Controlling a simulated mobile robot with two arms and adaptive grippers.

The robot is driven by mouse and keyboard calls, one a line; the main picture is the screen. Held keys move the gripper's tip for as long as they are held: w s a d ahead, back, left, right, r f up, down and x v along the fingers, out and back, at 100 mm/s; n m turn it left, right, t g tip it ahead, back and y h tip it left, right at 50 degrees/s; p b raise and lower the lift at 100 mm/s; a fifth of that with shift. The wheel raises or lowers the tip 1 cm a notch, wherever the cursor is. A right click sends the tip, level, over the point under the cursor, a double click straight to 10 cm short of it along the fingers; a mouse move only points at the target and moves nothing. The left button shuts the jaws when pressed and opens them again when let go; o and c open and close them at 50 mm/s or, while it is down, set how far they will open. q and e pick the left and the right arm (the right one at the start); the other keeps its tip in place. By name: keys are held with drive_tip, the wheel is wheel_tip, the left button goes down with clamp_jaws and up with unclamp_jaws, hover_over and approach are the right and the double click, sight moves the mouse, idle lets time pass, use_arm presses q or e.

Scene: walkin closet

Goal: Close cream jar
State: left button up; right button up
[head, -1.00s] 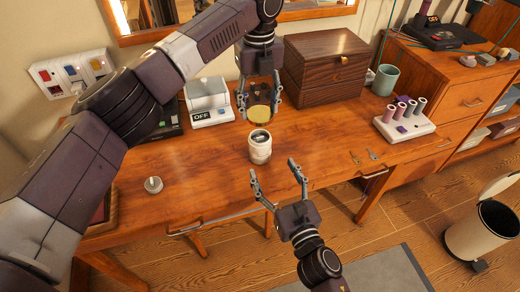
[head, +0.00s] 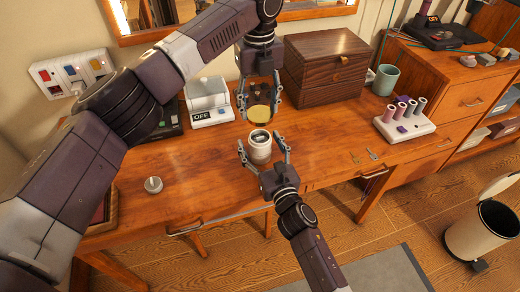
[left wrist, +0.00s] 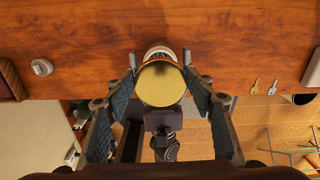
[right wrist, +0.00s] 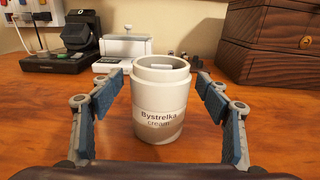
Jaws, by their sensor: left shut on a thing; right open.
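The white cream jar (head: 259,150) stands upright and open-topped on the wooden desk. In the right wrist view its label on the jar (right wrist: 160,118) reads "Bystrelka cream". A round gold lid (head: 259,114) is held in my left gripper (head: 259,108), above and slightly behind the jar, apart from it. The lid (left wrist: 160,84) also shows in the left wrist view, partly covering the jar behind it. My right gripper (head: 263,147) is open, with one finger on each side of the jar. In the right wrist view, gaps show between the fingers and the jar.
A dark wooden box (head: 325,72), a white device marked OFF (head: 208,104) and a green cup (head: 385,80) stand behind. A spool rack (head: 404,123) and two keys (head: 363,156) are to the right. A small metal knob (head: 153,184) lies left. The desk around the jar is clear.

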drive_tip(key=c, duration=1.8)
use_arm(q)
drive_tip(key=shift+f, duration=2.5)
drive_tip(key=shift+f, duration=0.1)
drive_tip(key=shift+f, duration=0.8)
drive_tip(key=shift+f, duration=0.55)
use_arm(e)
clamp_jaws()
